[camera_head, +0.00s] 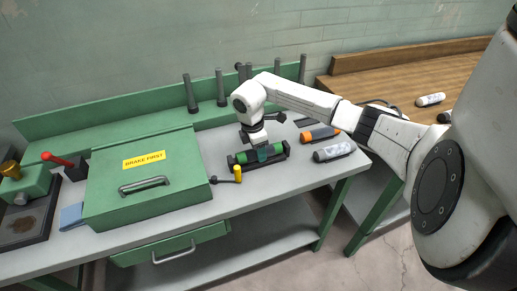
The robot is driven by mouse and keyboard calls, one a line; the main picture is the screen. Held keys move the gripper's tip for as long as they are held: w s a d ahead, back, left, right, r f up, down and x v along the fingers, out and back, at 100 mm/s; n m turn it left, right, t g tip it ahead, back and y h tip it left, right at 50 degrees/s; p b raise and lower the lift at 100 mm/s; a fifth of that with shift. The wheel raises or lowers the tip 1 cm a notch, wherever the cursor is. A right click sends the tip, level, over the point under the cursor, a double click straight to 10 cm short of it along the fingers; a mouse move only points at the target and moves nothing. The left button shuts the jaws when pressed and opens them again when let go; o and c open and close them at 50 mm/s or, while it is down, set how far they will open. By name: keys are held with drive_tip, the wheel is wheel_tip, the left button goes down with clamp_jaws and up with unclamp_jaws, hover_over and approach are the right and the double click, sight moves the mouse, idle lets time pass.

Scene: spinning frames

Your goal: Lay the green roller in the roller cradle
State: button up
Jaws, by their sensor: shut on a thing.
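The green roller (276,149) lies lengthwise along the dark roller cradle (285,158) on the grey bench top. My gripper (262,154) points down over the middle of the roller and is shut on it. The gripper hides the roller's middle part, and green shows on both sides of it. The roller looks level and in line with the cradle. At this size I cannot tell whether it rests fully in the cradle or hangs just above it.
An orange roller (320,134) and a white roller (334,151) lie to the right. A green lidded box (145,185) stands left. Dark upright pegs (220,88) line the back. The bench's front edge is close.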

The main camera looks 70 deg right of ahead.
drive_tip(key=o, duration=1.2)
drive_tip(key=r, duration=0.3)
drive_tip(key=r+b, duration=0.1)
drive_tip(key=r, duration=0.3)
drive_tip(key=w+a+r, duration=0.1)
drive_tip(key=r, duration=0.2)
drive_tip(key=shift+w+r+b, duration=0.1)
drive_tip(key=shift+r+b, duration=0.2)
drive_tip(key=shift+r, duration=0.05)
